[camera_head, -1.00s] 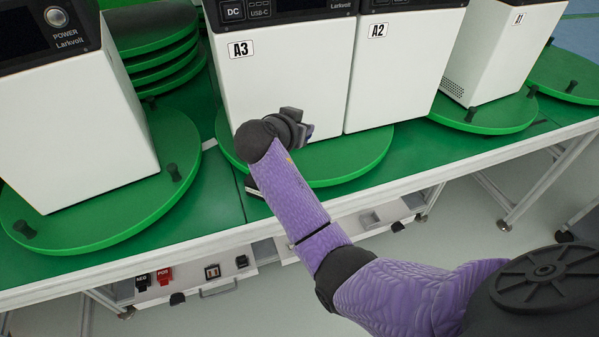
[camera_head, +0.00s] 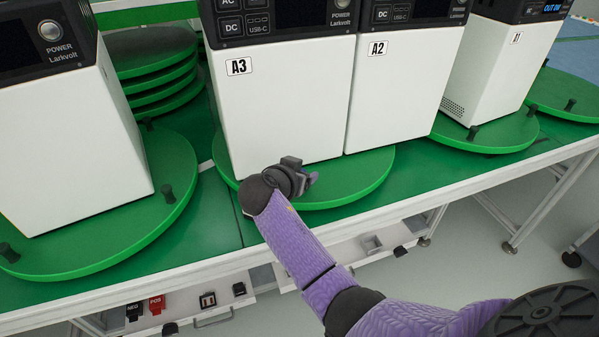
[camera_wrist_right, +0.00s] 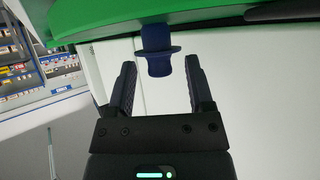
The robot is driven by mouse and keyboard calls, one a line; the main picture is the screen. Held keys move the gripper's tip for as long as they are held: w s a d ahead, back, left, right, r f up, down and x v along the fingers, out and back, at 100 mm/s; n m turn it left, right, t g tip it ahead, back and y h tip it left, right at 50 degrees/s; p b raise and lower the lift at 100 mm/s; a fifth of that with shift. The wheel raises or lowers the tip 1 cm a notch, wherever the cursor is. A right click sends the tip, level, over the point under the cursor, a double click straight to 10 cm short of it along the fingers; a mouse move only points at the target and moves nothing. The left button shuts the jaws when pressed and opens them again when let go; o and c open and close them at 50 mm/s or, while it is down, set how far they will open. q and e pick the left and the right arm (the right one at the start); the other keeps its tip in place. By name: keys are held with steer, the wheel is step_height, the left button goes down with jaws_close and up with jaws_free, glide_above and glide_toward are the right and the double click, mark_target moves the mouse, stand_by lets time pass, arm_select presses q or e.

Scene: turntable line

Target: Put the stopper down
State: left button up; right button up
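The stopper (camera_wrist_right: 158,50) is a dark blue flanged peg at the edge of a green turntable (camera_wrist_right: 100,20) in the right wrist view. My right gripper (camera_wrist_right: 160,78) is open, with one finger on each side of the stopper's free end and a visible gap on both sides. In the head view my right gripper (camera_head: 303,176) is low over the front of the green turntable (camera_head: 350,190) below unit A3. The gripper largely hides the stopper there. My left gripper is not in view.
White units A3 (camera_head: 275,110) and A2 (camera_head: 400,95) stand close behind the gripper. Another turntable (camera_head: 120,240) with black pegs carries a white unit (camera_head: 70,150) at left. A stack of green discs (camera_head: 155,75) is behind. Drawers (camera_head: 215,312) hang below the table edge.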

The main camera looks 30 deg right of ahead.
steer(key=shift+r, duration=0.15)
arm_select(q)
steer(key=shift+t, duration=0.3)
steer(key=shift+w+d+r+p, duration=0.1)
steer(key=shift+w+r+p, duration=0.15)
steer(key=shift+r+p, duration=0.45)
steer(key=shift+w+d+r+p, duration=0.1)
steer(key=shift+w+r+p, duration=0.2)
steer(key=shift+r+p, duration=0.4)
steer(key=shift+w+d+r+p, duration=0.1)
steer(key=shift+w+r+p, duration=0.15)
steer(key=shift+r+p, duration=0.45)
arm_select(e)
steer(key=v, duration=1.2)
